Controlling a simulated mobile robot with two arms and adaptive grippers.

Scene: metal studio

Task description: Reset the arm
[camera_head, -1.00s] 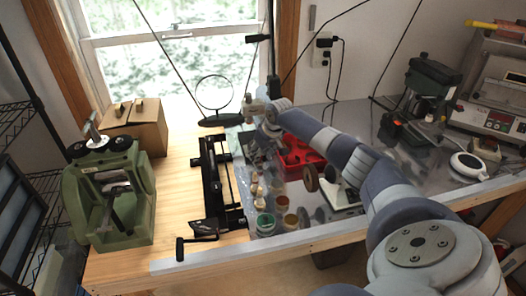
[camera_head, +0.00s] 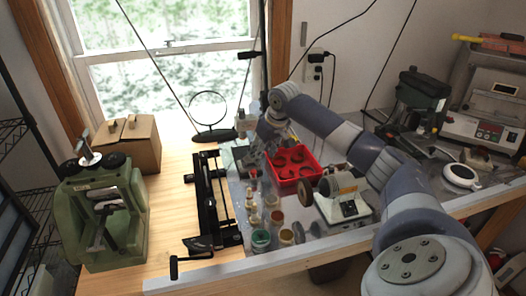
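My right arm comes in from the right and reaches over the workbench (camera_head: 165,222). Its wrist bends down at the back middle of the bench, left of a red tray (camera_head: 318,164). My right gripper (camera_head: 247,157) is small and partly covered by the wrist, above the grey work surface. Whether its fingers are open or shut cannot be made out, and no held object is visible. My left gripper is not in view.
A green machine (camera_head: 104,222) and a cardboard box (camera_head: 128,143) stand at the left. A black rail device (camera_head: 210,205), small jars (camera_head: 261,239) and a bench grinder (camera_head: 343,197) lie near the arm. Bare wood is free between box and rail.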

